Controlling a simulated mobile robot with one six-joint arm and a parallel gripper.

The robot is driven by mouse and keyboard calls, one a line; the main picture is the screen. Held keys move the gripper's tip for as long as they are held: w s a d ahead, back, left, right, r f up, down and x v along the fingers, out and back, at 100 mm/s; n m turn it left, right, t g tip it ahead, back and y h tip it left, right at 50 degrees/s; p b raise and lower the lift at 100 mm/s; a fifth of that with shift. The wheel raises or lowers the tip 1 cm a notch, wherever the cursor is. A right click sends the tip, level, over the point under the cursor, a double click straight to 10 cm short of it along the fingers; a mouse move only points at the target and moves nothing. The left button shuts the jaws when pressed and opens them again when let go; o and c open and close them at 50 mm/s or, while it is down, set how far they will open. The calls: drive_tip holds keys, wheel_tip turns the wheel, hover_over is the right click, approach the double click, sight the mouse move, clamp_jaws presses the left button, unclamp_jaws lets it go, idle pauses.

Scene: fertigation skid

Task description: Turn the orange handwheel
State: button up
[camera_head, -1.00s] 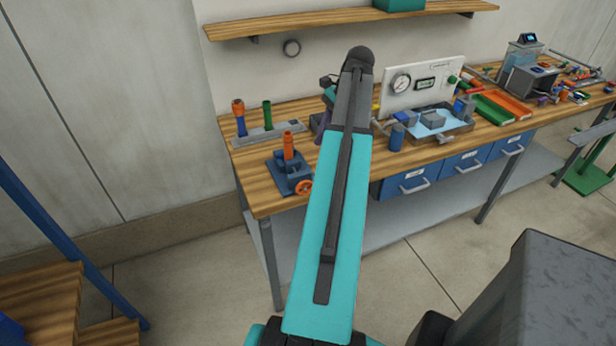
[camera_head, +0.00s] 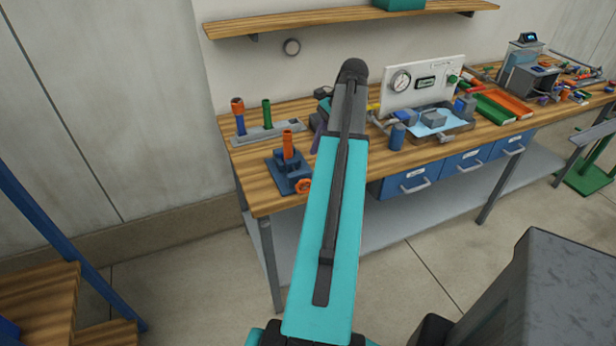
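The orange handwheel (camera_head: 303,186) is on the front right of a blue fixture (camera_head: 287,168) near the bench's left front corner. My arm covers part of its right side. The fixture also carries an upright orange part (camera_head: 288,145). My turquoise arm rises through the middle of the view. Small dark and purplish parts that seem to be my wrist or gripper (camera_head: 317,138) show just left of the arm, above and right of the handwheel. The fingertips cannot be made out, nor whether they are open, shut or touching anything.
Left on the wooden bench (camera_head: 262,189) stands a grey rack (camera_head: 266,134) with an orange-and-blue tool and a green one. Right of my arm are a gauge panel (camera_head: 422,84), a basin (camera_head: 458,131) and a blue cylinder (camera_head: 397,137). A shelf (camera_head: 330,18) hangs above.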

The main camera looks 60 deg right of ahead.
sight(303, 184)
drive_tip(key=shift+p+x, duration=1.05)
drive_tip(key=shift+x, duration=3.75)
clamp_jaws()
